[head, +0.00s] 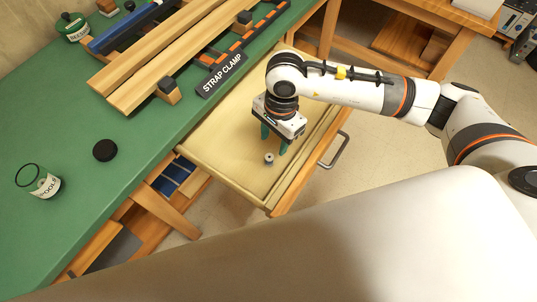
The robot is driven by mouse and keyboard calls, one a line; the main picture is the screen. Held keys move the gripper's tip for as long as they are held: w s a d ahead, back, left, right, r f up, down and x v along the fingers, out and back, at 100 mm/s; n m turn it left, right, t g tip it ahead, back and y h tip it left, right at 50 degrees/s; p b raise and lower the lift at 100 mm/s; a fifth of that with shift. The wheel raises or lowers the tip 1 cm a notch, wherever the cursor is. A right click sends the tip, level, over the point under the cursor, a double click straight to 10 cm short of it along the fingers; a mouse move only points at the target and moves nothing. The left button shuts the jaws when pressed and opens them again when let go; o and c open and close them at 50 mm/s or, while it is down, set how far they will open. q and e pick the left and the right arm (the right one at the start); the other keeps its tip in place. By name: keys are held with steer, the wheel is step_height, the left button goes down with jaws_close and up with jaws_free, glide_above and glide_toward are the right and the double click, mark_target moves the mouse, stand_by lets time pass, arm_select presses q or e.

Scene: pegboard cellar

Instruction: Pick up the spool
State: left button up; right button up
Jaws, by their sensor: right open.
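The spool (269,158) is a small grey piece standing on the floor of the open wooden drawer (225,160). My right gripper (274,146) reaches down into the drawer from above, with its teal fingers apart and nothing seen between them. The spool shows just below and to the left of the nearer fingertip. I cannot tell whether they touch. My left gripper is not in view.
Wooden bars (165,55) and a "STRAP CLAMP" label (221,74) lie farther back. The drawer handle (335,150) juts out right.

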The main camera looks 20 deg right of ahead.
mark_target(269, 157)
steer(key=f, duration=0.2)
steer(key=shift+s+a+f, duration=0.15)
steer(key=shift+a+f, duration=0.05)
steer(key=shift+f, duration=0.2)
steer(key=shift+w+a+f+p, duration=0.1)
steer(key=shift+a+f+p, duration=0.1)
steer(key=shift+f, duration=0.85)
steer(key=shift+w+a+f+p, duration=0.1)
steer(key=shift+f+p, duration=0.1)
steer(key=shift+f, duration=0.8)
steer(key=shift+w+a+f+p, duration=0.1)
steer(key=shift+f+p, duration=0.1)
steer(key=shift+f, duration=0.85)
steer(key=shift+c, duration=0.5)
jaws_close()
